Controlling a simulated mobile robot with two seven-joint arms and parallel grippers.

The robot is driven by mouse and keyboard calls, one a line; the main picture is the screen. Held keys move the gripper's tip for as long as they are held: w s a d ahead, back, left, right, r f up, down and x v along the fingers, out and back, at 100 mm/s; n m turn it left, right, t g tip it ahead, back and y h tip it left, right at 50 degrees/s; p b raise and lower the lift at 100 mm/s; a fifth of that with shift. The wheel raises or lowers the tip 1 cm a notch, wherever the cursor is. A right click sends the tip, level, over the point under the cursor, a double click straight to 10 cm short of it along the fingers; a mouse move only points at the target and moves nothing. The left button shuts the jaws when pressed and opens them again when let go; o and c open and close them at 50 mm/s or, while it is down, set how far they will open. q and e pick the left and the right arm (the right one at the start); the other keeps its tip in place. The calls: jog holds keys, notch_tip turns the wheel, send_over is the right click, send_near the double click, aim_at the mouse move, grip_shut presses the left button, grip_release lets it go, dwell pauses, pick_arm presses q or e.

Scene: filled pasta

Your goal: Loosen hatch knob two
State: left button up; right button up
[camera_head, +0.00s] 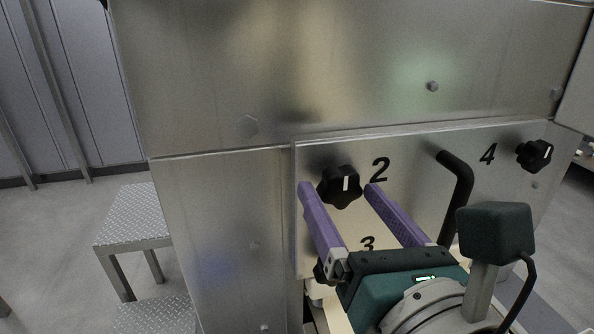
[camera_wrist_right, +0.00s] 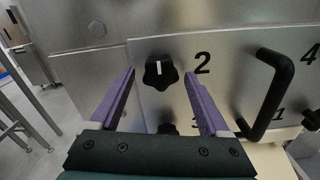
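Hatch knob two is a black lobed knob (camera_head: 339,186) with a white mark, left of the printed "2" on the steel hatch (camera_head: 408,168). The mark stands about upright. My right gripper (camera_head: 340,186) is open, its two purple fingers pointing at the knob, one to its lower left and one to its right. In the right wrist view knob two (camera_wrist_right: 160,71) shows between and beyond the fingertips; I cannot tell whether they reach beside it. Nothing is held. My left gripper is not in view.
Knob four (camera_head: 534,155) is at the hatch's upper right. A black bar handle (camera_head: 459,195) stands out right of my gripper. A knob by the "3" (camera_head: 325,270) is partly hidden below. A metal step (camera_head: 133,216) stands at the left on open floor.

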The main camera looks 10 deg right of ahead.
grip_shut()
dwell(0.4)
